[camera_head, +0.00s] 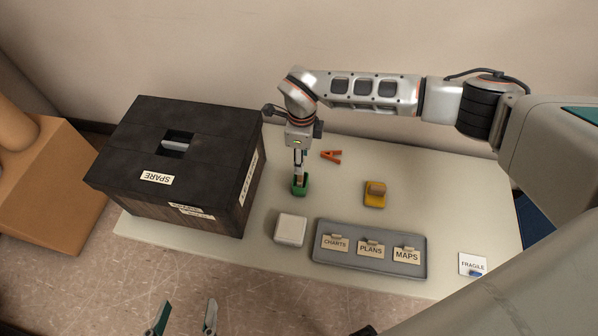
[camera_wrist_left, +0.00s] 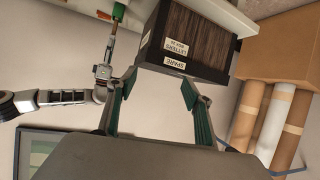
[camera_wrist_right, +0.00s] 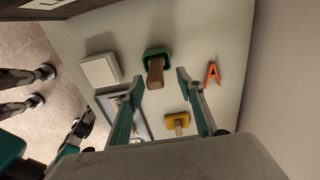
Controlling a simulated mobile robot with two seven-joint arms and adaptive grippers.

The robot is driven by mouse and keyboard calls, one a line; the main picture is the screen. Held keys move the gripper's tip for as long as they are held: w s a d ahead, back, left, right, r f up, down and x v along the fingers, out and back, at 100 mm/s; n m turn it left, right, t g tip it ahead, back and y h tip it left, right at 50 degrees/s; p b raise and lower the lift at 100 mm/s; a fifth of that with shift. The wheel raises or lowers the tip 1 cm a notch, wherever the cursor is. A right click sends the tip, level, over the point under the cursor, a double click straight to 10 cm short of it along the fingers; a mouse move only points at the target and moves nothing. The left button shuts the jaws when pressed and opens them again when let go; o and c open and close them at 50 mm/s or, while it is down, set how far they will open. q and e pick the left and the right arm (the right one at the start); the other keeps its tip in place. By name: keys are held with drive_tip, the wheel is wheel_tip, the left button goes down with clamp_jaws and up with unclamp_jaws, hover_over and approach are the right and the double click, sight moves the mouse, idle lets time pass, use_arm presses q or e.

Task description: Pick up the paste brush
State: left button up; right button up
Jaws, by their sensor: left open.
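A brown wooden handle, which looks like the paste brush (camera_wrist_right: 155,72), stands upright from a green base (camera_head: 300,189). The green base also shows in the right wrist view (camera_wrist_right: 153,54). Bristles are not visible. My right gripper (camera_head: 299,170) points down over the handle. In the right wrist view its fingers (camera_wrist_right: 158,82) are apart, with the handle between or just beyond the tips; I cannot tell whether they touch it. My left gripper (camera_head: 186,312) is open and empty at the bottom of the head view, in front of the table.
A dark box (camera_head: 215,130) labelled SPARE stands left of the green base. A white block (camera_head: 290,229), a grey tray (camera_head: 325,254) with label cards, a yellow base with a wooden piece (camera_head: 375,200), an orange A-shaped item (camera_head: 331,156) and a FRAGILE card (camera_head: 472,261) lie around.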

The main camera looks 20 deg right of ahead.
drive_tip(key=shift+s+a+f, duration=0.1)
drive_tip(key=shift+s+f, duration=0.1)
drive_tip(key=shift+f, duration=0.85)
drive_tip(key=f, duration=0.1)
drive_tip(key=f+b, duration=0.2)
drive_tip(key=f, duration=0.1)
drive_tip(key=shift+s+a, duration=0.15)
drive_tip(key=shift+s, duration=0.2)
drive_tip(key=shift+w+f+b, duration=0.1)
drive_tip(key=shift+f+b, duration=0.15)
drive_tip(key=shift+b, duration=0.05)
drive_tip(key=shift+w+r, duration=0.2)
drive_tip(key=shift+r, duration=0.1)
use_arm(q)
drive_tip(key=d, duration=0.1)
drive_tip(key=d+n, duration=0.2)
drive_tip(key=shift+s+d+f+h, duration=0.1)
drive_tip(key=shift+s+f+h, duration=0.2)
drive_tip(key=shift+s+h, duration=0.1)
use_arm(e)
clamp_jaws()
